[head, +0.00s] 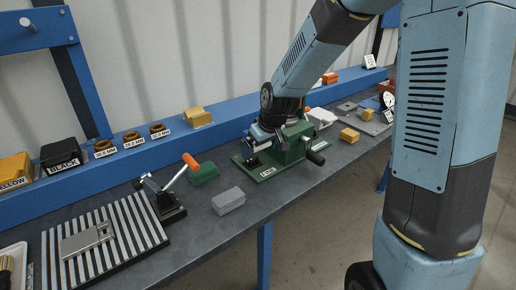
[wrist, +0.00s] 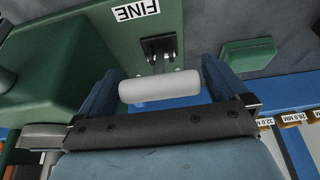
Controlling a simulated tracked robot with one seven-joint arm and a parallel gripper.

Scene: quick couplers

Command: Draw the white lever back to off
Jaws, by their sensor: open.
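The white lever (wrist: 160,86) shows in the wrist view as a white cylindrical grip on a thin rod from a black bracket (wrist: 158,48). My gripper (wrist: 162,78) is open, with one blue finger beyond each end of the white grip. I cannot tell whether a finger touches it. In the head view my gripper (head: 262,138) is down at the green machine (head: 292,146), over its base plate (head: 264,174). There, my gripper and the machine seem to hide the lever.
A green block (head: 204,174), a grey block (head: 228,201) and an orange-handled clamp (head: 168,200) stand left of the machine. A striped board (head: 120,262) lies farther left. A yellow block (head: 349,135) is to the right. The blue rail (head: 235,112) runs along the back.

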